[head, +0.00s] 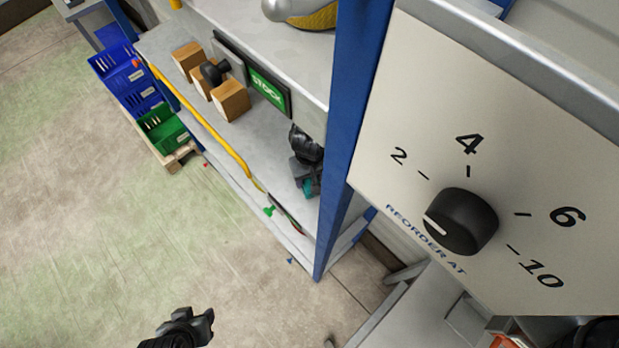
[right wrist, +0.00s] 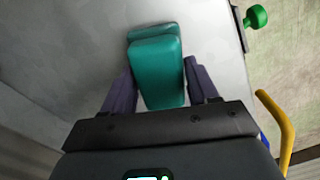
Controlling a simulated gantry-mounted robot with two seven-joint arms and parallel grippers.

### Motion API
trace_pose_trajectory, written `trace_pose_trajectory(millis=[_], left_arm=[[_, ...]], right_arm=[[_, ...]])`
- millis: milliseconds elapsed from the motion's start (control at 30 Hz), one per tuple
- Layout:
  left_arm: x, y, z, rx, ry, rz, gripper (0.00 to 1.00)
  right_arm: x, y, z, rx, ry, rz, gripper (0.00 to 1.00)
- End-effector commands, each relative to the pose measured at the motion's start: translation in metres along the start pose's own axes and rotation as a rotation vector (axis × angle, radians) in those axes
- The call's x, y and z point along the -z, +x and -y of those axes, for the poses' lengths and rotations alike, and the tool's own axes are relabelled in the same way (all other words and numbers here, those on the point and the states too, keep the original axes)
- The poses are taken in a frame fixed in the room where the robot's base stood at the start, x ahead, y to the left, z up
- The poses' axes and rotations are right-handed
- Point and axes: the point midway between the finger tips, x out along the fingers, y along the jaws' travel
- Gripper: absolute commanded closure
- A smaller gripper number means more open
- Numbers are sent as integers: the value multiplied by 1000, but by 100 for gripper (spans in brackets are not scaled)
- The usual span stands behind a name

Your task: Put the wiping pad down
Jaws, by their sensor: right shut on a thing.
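The wiping pad is a teal block (right wrist: 158,72) between the two dark fingers of my right gripper (right wrist: 160,88) in the right wrist view. In the head view, my right gripper (head: 308,176) is beside the blue post, over the lower grey shelf (head: 268,150), and a small teal part of the pad (head: 312,188) shows. The gripper is shut on the pad. I cannot tell whether the pad touches the shelf. My left gripper (head: 200,326) is dark and low in the head view, over the floor; its jaws are unclear.
A blue post (head: 345,130) and a large panel with a black "reorder at" knob (head: 461,222) stand close on the right. Wooden blocks (head: 231,100) and a green "stock" sign (head: 268,91) are on the shelf. A yellow bar (head: 205,122) and green knob (head: 269,211) line its front.

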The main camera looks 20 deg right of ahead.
Motion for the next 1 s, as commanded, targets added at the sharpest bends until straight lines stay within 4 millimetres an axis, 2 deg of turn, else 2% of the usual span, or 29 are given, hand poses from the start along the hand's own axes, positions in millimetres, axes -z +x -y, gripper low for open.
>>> trace_pose_trajectory(millis=[100,533,567,700,1000], left_arm=[[0,3,-1,-4,-5,-1,57],[0,2,-2,-5,-6,-1,57],[0,2,-1,-4,-5,-1,57],[0,2,0,-1,0,0,57],[-1,2,1,4,5,1,57]], right_arm=[[0,9,0,0,0,0,66],[0,12,0,-1,1,0,66],[0,12,0,-1,0,-1,37],[0,12,0,-1,0,-1,16],[0,11,0,0,0,-1,16]])
